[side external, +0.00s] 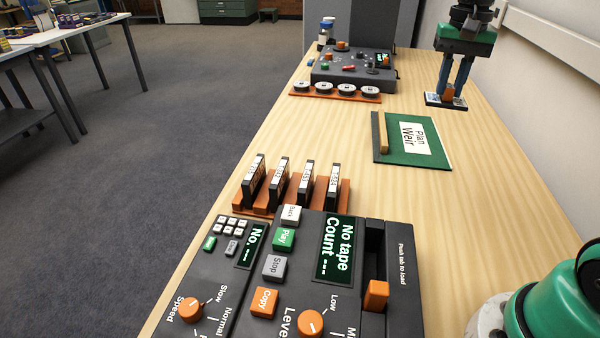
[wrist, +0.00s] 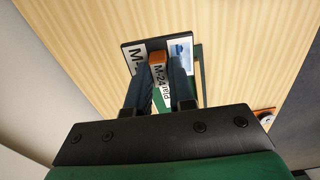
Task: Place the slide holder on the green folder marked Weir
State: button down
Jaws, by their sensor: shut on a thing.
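The slide holder (side external: 434,99) is a small dark plate with an orange grip block. In the wrist view the slide holder (wrist: 131,46) shows a white M-2 label, and a blue picture. My gripper (side external: 450,88) points down, shut on the orange block; in the wrist view my gripper (wrist: 161,70) has one finger on each side of it. The holder hangs in the air. The green folder (side external: 440,158), labelled Plan Weir, lies flat on the table, nearer the camera than the holder. In the wrist view the folder (wrist: 198,56) is partly hidden behind the holder and fingers.
A tan bar (side external: 383,132) lies along the folder's left edge. A grey control box (side external: 330,78) stands at the back left, with an orange rack (side external: 312,95) of round pieces before it. Cassettes stand in an orange rack (side external: 344,195) behind the tape console (side external: 405,270). A wall borders the right.

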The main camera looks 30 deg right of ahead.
jog(key=w+d+f, duration=0.4)
jog(key=w+d, duration=0.1)
jog(key=w, duration=0.1)
send_over(409, 149)
notch_tip(409, 149, down, 6)
jog(key=shift+n, duration=0.4)
notch_tip(409, 149, down, 9)
jog(key=shift+f, duration=0.1)
jog(key=c, duration=0.8)
grip_release()
jog(key=shift+o, duration=0.2)
